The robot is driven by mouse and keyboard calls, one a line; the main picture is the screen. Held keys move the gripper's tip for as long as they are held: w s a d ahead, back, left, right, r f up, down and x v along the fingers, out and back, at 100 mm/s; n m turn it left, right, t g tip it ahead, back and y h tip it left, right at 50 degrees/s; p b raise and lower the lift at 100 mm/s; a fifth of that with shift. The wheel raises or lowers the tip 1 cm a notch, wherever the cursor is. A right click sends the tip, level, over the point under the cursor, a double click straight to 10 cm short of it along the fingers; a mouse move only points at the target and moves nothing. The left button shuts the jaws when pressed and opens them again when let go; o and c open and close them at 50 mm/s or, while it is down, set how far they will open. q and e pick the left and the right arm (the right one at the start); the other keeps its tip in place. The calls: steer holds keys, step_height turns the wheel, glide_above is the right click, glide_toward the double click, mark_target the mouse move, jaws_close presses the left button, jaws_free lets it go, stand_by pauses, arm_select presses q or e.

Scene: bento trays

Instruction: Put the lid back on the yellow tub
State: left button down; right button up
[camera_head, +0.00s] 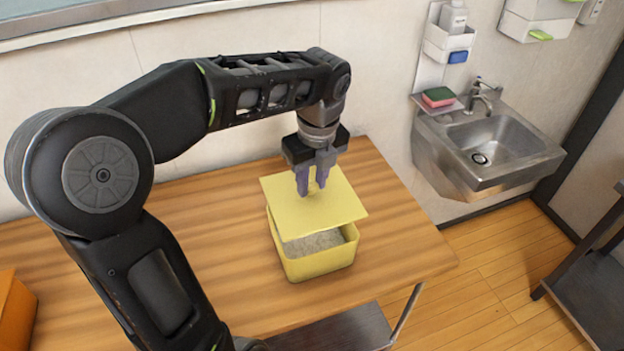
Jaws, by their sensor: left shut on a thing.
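The yellow tub (318,265) stands on the wooden table, with greyish-white contents showing inside at its front. The yellow lid (340,205) is a flat square plate over the tub, tilted and shifted toward the back. The front part of the tub's opening is uncovered. My left gripper (311,190) points down at the middle of the lid and is shut on it; the fingertips hide the exact grip point. I cannot tell whether the lid's back edge touches the tub rim. My right gripper is not in view.
The wooden table (185,245) is clear around the tub. An orange box (14,312) sits at the table's left edge. A wall stands close behind the table. A metal sink (490,145) hangs on the wall at the right, beyond the table's edge.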

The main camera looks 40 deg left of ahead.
mark_target(312, 197)
arm_select(q)
step_height(312, 197, down, 4)
steer(key=b, duration=0.3)
steer(key=shift+b, duration=0.3)
steer(key=shift+f+b, duration=0.45)
steer(key=shift+f, duration=0.55)
steer(key=shift+f, duration=0.2)
stand_by(0.8)
steer(key=shift+f, duration=0.45)
stand_by(1.3)
steer(key=c, duration=1)
jaws_free()
steer(key=shift+c, duration=0.2)
steer(key=shift+o, duration=0.5)
steer(key=o, duration=0.4)
